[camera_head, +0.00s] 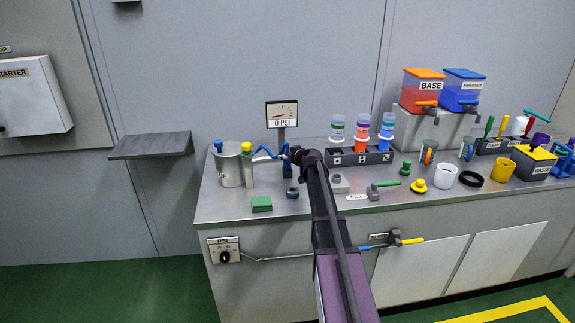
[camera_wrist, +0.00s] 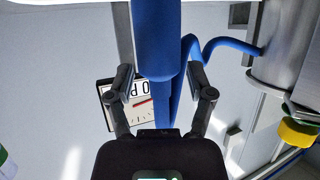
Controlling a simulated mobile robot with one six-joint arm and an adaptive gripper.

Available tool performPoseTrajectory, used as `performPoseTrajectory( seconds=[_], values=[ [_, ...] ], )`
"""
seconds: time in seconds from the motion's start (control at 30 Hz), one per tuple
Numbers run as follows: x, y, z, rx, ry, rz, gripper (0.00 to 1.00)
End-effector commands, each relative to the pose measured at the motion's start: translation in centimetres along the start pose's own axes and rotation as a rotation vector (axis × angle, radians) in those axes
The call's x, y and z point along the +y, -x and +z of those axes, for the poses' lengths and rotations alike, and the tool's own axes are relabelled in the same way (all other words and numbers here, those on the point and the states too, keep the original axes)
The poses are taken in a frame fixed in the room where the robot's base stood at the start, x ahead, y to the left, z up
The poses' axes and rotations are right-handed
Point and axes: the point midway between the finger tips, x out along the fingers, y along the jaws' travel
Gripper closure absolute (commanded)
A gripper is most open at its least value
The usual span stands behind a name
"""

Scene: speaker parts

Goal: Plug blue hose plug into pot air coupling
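The blue hose plug (camera_wrist: 155,40) stands between the two fingers of my gripper (camera_wrist: 158,78) in the wrist view, with the finger pads along both its sides. The blue hose (camera_wrist: 222,43) curves behind it toward the metal pot. In the head view my gripper (camera_head: 289,154) is beside the gauge post, right of the pot (camera_head: 230,170), and hides most of the plug. The pot's rim carries a blue fitting (camera_head: 218,146) and a yellow fitting (camera_head: 246,148); I cannot tell which is the air coupling. The yellow one also shows in the wrist view (camera_wrist: 298,132).
A gauge (camera_head: 282,113) reading 0 PSI stands behind my gripper. A green block (camera_head: 261,204) and a dark ring (camera_head: 292,193) lie on the counter (camera_head: 225,205) in front. A rack of bottles (camera_head: 360,157) stands to the right. A wall shelf (camera_head: 150,146) is left of the pot.

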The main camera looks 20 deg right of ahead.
Motion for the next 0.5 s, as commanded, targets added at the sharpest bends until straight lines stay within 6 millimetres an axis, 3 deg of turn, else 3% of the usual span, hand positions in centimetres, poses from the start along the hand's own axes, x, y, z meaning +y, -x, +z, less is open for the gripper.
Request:
performPoseTrajectory(
  seconds=[0.03, 0.2, 0.5],
  values=[
    [0.0, 0.0, 0.0, 0.0, 0.0, 0.0, 0.55],
    [0.0, 0.0, 0.01, 0.0, 0.0, 0.0, 1.0],
    [-0.01, 0.01, -0.03, 0.0, 0.0, 0.0, 1.0]
  ],
)
